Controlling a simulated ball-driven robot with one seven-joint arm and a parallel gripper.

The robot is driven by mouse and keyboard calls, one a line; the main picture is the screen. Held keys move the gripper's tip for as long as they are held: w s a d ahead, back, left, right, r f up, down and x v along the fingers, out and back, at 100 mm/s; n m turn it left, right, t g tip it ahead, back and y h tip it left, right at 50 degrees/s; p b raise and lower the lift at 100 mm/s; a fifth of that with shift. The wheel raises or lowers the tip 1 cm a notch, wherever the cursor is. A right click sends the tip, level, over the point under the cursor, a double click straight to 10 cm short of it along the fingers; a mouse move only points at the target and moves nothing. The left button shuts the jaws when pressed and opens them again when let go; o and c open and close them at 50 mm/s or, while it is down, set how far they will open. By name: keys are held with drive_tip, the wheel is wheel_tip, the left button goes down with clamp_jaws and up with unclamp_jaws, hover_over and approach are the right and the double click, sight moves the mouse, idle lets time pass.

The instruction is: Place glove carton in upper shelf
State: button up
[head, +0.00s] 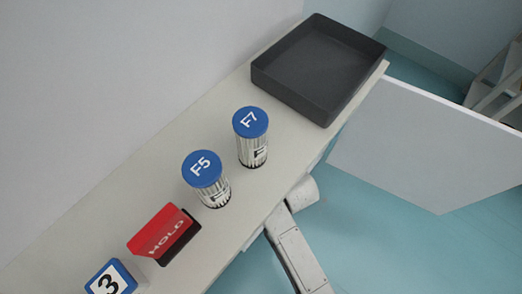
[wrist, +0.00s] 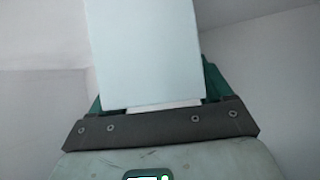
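A plain pale box (wrist: 145,55), which I take for the glove carton, fills the upper middle of the wrist view. It stands out from my gripper (wrist: 150,95), between its two green fingers. The fingers appear closed on its sides, though the box hides most of them. No label shows on the face toward the camera. In the head view, the gripper and the carton cannot be made out; a pale arm link of mine (head: 297,253) shows at the lower middle. No upper shelf can be clearly identified.
A long pale counter (head: 95,210) carries a dark empty tray (head: 290,92), blue-topped canisters F7 (head: 252,140) and F5 (head: 207,180), a red HOLD sign (head: 160,232) and a block marked 3 (head: 110,279). A white panel (head: 430,145) stands right, over teal floor.

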drive_tip(key=shift+o, duration=1.1)
drive_tip(key=shift+r, duration=0.15)
drive_tip(key=p+v, duration=0.3)
drive_tip(key=v, duration=0.9)
drive_tip(key=shift+d, duration=0.1)
